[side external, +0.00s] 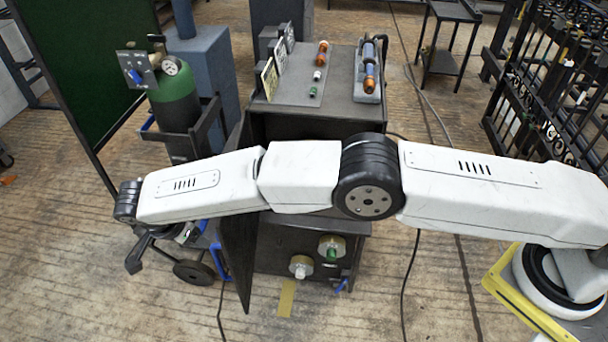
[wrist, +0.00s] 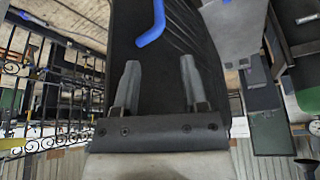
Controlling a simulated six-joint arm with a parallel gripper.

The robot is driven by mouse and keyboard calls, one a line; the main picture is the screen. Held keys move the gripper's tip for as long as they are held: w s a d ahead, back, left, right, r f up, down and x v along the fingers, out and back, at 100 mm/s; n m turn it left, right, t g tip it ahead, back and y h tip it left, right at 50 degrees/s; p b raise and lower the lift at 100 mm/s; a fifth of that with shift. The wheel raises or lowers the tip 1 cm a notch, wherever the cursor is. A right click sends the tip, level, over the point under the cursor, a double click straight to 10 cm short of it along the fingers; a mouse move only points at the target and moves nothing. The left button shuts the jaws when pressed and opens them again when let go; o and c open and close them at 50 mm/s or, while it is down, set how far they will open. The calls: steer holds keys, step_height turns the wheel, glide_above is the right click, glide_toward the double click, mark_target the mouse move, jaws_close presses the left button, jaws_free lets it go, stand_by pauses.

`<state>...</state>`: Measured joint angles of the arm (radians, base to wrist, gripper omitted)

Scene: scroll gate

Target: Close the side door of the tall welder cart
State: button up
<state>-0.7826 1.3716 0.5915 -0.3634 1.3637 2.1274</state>
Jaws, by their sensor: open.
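The tall welder cart (side external: 310,235) is a dark cabinet standing in the middle of the side external view, partly hidden behind my arm. Its side door (side external: 238,262) is a dark panel standing open at the cart's left. A bent blue bar, seemingly its handle (side external: 220,263), is on the door's left face. In the wrist view the black door panel (wrist: 165,60) fills the middle, with the blue handle (wrist: 150,24) at the top. My gripper (wrist: 160,75) is open and empty, its fingers spread before the panel and short of the handle. Finger contact with the door cannot be told.
A green gas cylinder (side external: 175,105) on a wheeled cart stands behind and left of the door, near my wrist. Small parts lie on the cart's top (side external: 310,105). Cables cross the wooden floor (side external: 100,290). A black iron gate (side external: 560,90) stands at right.

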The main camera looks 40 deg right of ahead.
step_height(320, 180, down, 3)
steer(key=shift+f, duration=0.2)
steer(key=shift+x, duration=3.9)
jaws_close()
steer(key=shift+r, duration=0.1)
